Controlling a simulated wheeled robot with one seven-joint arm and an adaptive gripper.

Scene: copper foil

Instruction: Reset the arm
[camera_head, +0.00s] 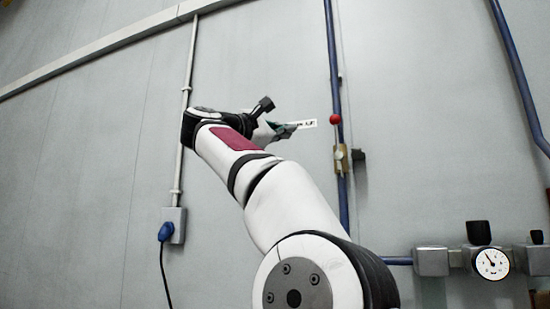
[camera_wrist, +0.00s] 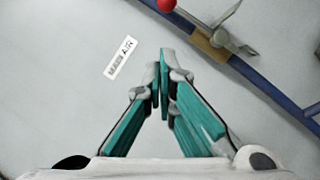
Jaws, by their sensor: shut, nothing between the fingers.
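My arm reaches up and forward in the head view, toward the grey wall (camera_head: 90,140). My gripper (camera_head: 290,128) is at its far end, partly hidden by my own arm links. In the wrist view my gripper (camera_wrist: 162,68) is shut with its teal fingertips together and nothing between them. It is in front of the wall, beside a white label (camera_wrist: 120,57) with dark print. The label (camera_head: 307,124) also shows just right of the fingertips in the head view.
A blue pipe (camera_head: 331,70) with a red ball knob (camera_head: 336,119) and a brass valve (camera_head: 341,158) runs right of my gripper. A gauge (camera_head: 492,263) is at the lower right. A socket box (camera_head: 174,225) with a blue plug is at the lower left.

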